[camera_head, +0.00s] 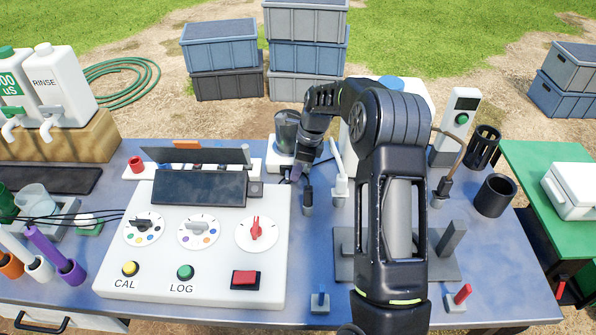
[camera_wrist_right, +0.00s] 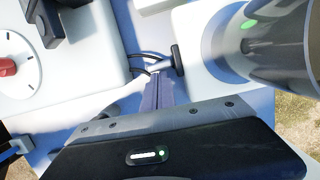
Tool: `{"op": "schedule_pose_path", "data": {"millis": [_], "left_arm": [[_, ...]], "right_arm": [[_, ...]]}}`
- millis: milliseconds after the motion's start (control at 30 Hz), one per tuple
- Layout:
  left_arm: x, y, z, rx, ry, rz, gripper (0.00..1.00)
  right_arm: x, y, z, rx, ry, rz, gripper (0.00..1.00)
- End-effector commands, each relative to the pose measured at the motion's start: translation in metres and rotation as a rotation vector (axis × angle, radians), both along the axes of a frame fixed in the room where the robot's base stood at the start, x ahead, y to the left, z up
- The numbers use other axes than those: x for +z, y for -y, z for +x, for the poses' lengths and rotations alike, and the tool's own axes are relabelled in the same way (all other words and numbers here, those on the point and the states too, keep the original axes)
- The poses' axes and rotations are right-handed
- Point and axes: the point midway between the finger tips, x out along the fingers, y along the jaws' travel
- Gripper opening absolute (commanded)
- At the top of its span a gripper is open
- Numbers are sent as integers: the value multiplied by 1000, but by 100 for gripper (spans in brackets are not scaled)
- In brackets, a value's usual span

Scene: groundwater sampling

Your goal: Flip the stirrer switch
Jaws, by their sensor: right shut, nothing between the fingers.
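The stirrer is a white base (camera_head: 281,160) with a metal cup (camera_head: 287,128) on it, at the back of the table behind the control box. In the right wrist view the cup (camera_wrist_right: 265,50) is at upper right and the white base (camera_wrist_right: 203,70) is beside it. My right gripper (camera_head: 296,172) is shut and empty, low beside the front of the base. In the wrist view its closed fingers (camera_wrist_right: 158,88) point at a small dark T-shaped piece (camera_wrist_right: 177,60) by the base's edge; I cannot tell whether they touch. I cannot make out the stirrer switch for certain. My left gripper is not in view.
The white control box (camera_head: 200,270) with dials and buttons stands left of my right arm. Dark cables run near the fingers in the wrist view.

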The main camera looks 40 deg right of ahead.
Motion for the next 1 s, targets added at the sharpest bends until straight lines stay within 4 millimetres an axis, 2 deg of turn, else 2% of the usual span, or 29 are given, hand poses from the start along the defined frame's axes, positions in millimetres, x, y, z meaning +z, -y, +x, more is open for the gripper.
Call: {"op": "schedule_pose_path", "data": {"millis": [200,533,1000], "left_arm": [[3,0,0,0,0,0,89],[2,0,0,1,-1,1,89],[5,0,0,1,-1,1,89]], "right_arm": [[1,-8,0,-185,-1,-1,0],[0,-6,1,-179,0,0,0],[0,6,9,-179,0,-1,0]]}}
